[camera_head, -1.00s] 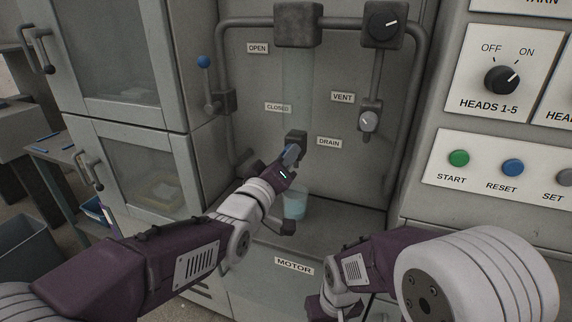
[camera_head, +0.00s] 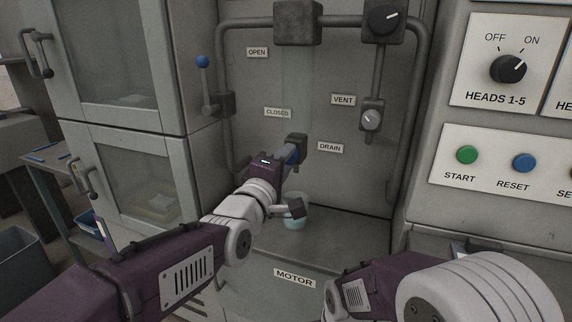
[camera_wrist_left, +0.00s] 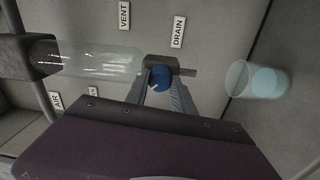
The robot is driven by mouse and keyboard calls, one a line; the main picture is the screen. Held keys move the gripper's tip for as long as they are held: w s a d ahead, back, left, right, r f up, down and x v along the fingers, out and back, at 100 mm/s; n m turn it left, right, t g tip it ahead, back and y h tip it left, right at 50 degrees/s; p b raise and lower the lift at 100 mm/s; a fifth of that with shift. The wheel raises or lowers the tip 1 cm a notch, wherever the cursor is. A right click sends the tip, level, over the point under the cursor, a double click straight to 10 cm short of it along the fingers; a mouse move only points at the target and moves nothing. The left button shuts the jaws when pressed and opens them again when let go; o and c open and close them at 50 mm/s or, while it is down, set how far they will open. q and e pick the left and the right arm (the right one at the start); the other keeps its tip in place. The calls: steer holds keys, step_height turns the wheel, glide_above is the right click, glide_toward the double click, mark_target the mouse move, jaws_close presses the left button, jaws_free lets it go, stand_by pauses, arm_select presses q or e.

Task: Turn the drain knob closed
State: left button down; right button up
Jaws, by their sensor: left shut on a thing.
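The drain knob (camera_wrist_left: 160,76) is a round blue knob with a small white mark, seen between the fingers in the left wrist view. It sits on a dark valve block (camera_head: 298,141) beside the DRAIN label (camera_head: 330,148). My left gripper (camera_head: 291,153) reaches it from the left and is shut on it; its two fingers (camera_wrist_left: 161,84) lie on either side of the knob. In the head view the fingers and wrist mostly hide the knob. My right arm is at the lower right, and its gripper is out of view.
A beaker of pale blue liquid (camera_head: 296,220) stands below the valve, close to my left wrist. A clear tube (camera_wrist_left: 100,62) meets the valve block. The vent knob (camera_head: 370,119) and a blue-tipped lever (camera_head: 203,62) are nearby. A button panel (camera_head: 490,165) is right.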

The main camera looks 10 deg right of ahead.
stand_by(0.5)
arm_select(q)
steer(key=c, duration=1.1)
jaws_free()
steer(key=v, duration=0.9)
steer(key=shift+f, duration=0.15)
steer(key=shift+a, duration=0.1)
